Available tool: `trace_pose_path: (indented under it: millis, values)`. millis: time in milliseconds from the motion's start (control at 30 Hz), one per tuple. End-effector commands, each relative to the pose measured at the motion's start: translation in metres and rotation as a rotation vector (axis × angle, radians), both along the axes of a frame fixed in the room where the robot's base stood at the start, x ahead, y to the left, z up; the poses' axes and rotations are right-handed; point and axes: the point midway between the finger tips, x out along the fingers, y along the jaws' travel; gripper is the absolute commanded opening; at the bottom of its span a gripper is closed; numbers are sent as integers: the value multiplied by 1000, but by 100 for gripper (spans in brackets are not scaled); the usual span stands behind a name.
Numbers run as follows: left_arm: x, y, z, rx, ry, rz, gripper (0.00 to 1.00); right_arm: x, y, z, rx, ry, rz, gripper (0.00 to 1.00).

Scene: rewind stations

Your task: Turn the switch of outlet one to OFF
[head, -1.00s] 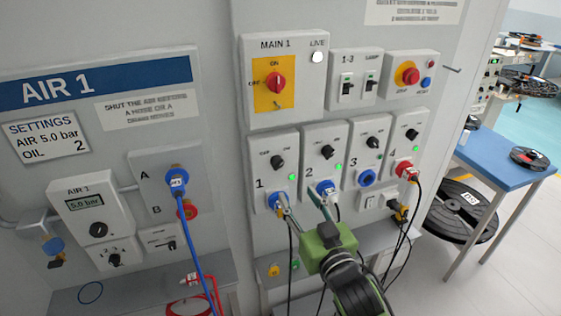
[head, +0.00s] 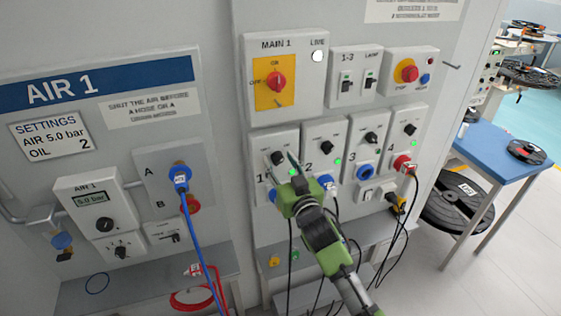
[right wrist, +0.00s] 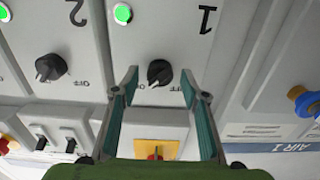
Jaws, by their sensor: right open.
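Outlet one's switch (head: 278,157) is a black knob on the outlet panel marked 1, below the MAIN 1 box. It also shows in the right wrist view (right wrist: 160,72), upside down, with an OFF label beside it. Its pale pointer mark is too small to read surely. Outlet one's green light (right wrist: 122,13) is lit. My right gripper (head: 282,160) is in front of outlet one, its fingers open. In the right wrist view the fingertips (right wrist: 159,80) stand on either side of the knob, apart from it. My left gripper is not in view.
Outlet two's knob (right wrist: 48,67) is close beside. The MAIN 1 switch (head: 277,80) is above. The AIR 1 panel (head: 100,205) is left, a blue table (head: 495,150) right.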

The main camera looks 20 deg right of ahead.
Motion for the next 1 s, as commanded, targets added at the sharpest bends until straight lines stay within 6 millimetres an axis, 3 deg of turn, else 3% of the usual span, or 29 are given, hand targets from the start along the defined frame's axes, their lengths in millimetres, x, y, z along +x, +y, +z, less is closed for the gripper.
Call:
trace_pose_path:
  millis: [167, 300, 333, 667, 1000]
  values:
    - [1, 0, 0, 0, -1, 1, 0, 0, 0, 0, 0, 0, 0, 41]
    - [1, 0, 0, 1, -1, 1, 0, 0, 0, 0, 0, 0, 0, 5]
    - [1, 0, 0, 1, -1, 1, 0, 0, 0, 0, 0, 0, 0, 3]
    - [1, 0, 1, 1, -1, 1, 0, 0, 0, 0, -26, -1, 0, 3]
    - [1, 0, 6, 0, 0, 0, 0, 0, 0, 1, -228, -7, 0, 3]
